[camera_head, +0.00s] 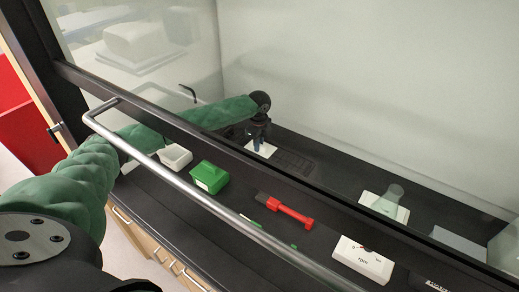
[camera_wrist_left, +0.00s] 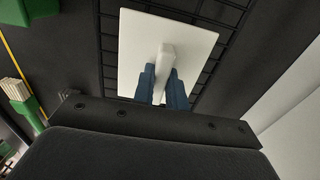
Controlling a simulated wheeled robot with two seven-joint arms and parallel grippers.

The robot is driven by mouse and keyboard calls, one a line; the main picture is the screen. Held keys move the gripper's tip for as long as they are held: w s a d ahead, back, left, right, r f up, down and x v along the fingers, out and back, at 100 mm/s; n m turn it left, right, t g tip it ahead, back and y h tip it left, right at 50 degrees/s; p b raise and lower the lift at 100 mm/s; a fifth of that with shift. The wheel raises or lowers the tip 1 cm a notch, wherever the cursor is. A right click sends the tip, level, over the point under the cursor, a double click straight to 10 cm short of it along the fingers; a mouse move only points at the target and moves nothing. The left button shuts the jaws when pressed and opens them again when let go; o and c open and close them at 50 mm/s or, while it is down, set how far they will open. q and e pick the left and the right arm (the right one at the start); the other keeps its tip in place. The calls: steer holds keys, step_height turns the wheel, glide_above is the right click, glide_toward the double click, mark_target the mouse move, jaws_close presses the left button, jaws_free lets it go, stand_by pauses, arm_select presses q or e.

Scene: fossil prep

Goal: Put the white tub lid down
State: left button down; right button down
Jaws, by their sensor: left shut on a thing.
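The white tub lid (camera_wrist_left: 135,38) is a flat square plate with a raised bar handle (camera_wrist_left: 167,57). My left gripper (camera_wrist_left: 163,85) is shut on that handle, with a blue finger on each side. The lid lies flat over a dark grid in the left wrist view; I cannot tell whether it touches the grid. In the head view the lid (camera_head: 262,149) shows below my left gripper (camera_head: 257,143), behind the glass. A small white open tub (camera_head: 174,157) stands to the left. My right gripper is not in view.
A glass flask (camera_head: 388,199) is at the right. A metal bar (camera_head: 200,192) crosses the sash in front. The dark grid (camera_head: 294,163) continues right of the lid.

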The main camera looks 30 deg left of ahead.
arm_select(q)
steer(key=shift+f, duration=0.25)
steer(key=shift+r, duration=0.1)
steer(key=shift+s, duration=0.1)
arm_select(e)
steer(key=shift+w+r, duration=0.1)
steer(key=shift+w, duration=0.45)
arm_select(q)
steer(key=c, duration=1.4)
jaws_free()
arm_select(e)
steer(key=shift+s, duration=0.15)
